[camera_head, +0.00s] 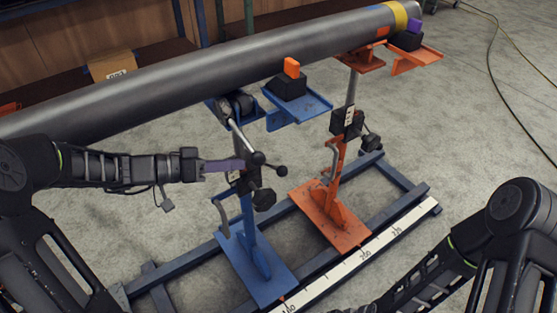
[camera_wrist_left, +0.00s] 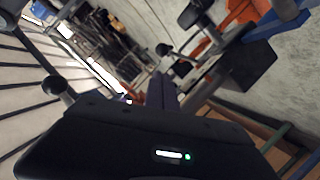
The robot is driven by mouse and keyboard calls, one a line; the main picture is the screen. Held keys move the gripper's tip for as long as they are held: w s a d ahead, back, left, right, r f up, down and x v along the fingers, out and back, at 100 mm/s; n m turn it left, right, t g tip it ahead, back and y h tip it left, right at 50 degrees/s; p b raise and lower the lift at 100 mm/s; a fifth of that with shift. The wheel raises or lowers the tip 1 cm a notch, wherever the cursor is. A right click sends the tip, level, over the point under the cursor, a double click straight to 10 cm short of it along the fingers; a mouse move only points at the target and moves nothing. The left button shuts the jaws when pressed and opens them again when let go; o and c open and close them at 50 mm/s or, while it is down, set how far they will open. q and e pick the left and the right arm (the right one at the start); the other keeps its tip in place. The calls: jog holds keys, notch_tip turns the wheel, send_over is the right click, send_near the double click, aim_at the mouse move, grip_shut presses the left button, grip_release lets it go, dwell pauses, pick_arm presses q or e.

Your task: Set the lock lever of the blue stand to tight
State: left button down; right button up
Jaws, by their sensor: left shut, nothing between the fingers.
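The blue stand (camera_head: 247,205) stands upright under the pipe (camera_head: 215,75). Beside its post are a pale rod ending in a black ball (camera_head: 258,158), a short rod with a smaller ball (camera_head: 281,171) and a dark knob (camera_head: 264,198). I cannot tell for sure which is the lock lever, or its setting. My left gripper (camera_head: 240,165) is shut and empty, its purple fingers reaching to the post just left of the larger ball; contact is unclear. The fingers (camera_wrist_left: 162,90) also show in the left wrist view, with ball-ended rods nearby. My right gripper is out of view.
An orange stand (camera_head: 337,205) stands to the right under the same pipe. Blue floor rails and a white scale strip (camera_head: 365,255) run below. A blue bracket (camera_head: 300,103) overhangs the work area. The floor at far right is open, with a cable (camera_head: 492,70).

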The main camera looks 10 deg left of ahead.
pick_arm(q)
jog(key=shift+r, duration=0.2)
jog(key=shift+w, duration=0.1)
send_over(271, 166)
jog(key=s, duration=0.3)
notch_tip(271, 166, down, 3)
jog(key=shift+s+d, duration=0.1)
jog(key=shift+d, duration=0.25)
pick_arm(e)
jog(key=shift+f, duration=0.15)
pick_arm(q)
jog(key=shift+f, duration=0.1)
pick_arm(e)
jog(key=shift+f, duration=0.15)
